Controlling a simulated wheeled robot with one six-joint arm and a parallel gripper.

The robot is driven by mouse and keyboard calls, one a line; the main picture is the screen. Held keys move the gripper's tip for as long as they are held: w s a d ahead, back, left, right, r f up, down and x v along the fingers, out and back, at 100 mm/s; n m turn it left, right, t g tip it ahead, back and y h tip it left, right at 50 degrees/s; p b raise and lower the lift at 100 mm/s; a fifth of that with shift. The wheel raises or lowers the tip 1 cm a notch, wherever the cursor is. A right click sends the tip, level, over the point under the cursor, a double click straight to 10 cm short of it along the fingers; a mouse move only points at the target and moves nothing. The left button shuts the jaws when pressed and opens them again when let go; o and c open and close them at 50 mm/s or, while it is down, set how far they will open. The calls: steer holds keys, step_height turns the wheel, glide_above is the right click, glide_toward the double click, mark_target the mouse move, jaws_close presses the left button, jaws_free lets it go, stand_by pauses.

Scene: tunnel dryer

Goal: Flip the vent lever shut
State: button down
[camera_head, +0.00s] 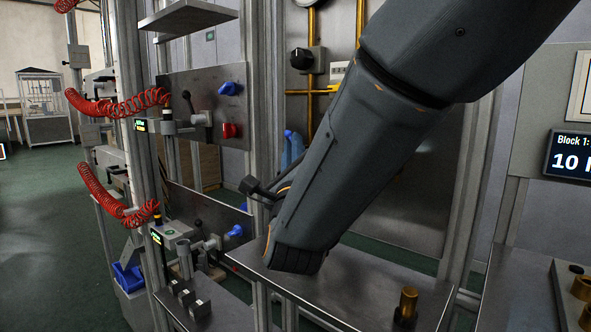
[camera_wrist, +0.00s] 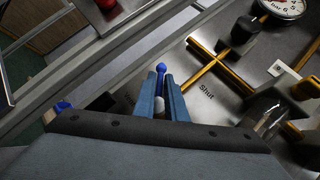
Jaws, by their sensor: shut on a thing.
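The vent lever shows as a dark blue knob (camera_wrist: 160,68) at the tips of my gripper (camera_wrist: 161,80) in the wrist view. My gripper's two blue-grey fingers are closed around the lever, and a pale piece shows between them lower down. The word "Shut" (camera_wrist: 207,91) is printed on the metal panel to the right of the fingers. In the head view the fingers (camera_head: 293,152) and the blue knob (camera_head: 288,133) show just left of my arm, in front of the panel. My arm and fingers hide most of the lever and its pivot.
Yellow pipes (camera_wrist: 225,72), a black valve knob (camera_wrist: 244,30) and a pressure gauge (camera_wrist: 283,8) are on the panel to the right. A metal shelf (camera_head: 345,285) lies below my arm, with a brass fitting (camera_head: 408,302). Aluminium posts and red coiled hoses (camera_head: 120,107) stand left.

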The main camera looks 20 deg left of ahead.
steer(key=shift+d+r+m+t+h+b, duration=0.1)
steer(key=shift+m+t+h+b, duration=0.25)
steer(key=shift+b, duration=0.6)
steer(key=shift+a+r+m+t+h+b, duration=0.1)
steer(key=shift+m+t+b, duration=0.15)
steer(key=shift+m+b, duration=0.55)
steer(key=shift+d+r+m+t+h+b, duration=0.15)
steer(key=shift+m+t+b, duration=0.15)
steer(key=shift+b, duration=0.8)
steer(key=shift+s+r+m+t+h+b, duration=0.1)
steer(key=shift+m+t+h+b, duration=0.3)
steer(key=shift+b, duration=0.45)
steer(key=shift+r, duration=0.1)
steer(key=c, duration=1.9)
jaws_free()
steer(key=shift+b, duration=0.3)
steer(key=shift+d+f, duration=0.1)
steer(key=shift+f, duration=0.1)
steer(key=s+d+f, duration=0.1)
steer(key=s, duration=0.7)
steer(key=s+d+f, duration=0.1)
steer(key=s+d, duration=0.1)
steer(key=s, duration=0.5)
steer(key=shift+s+d+f, duration=0.3)
steer(key=shift+s+f, duration=0.05)
steer(key=shift+s, duration=0.05)
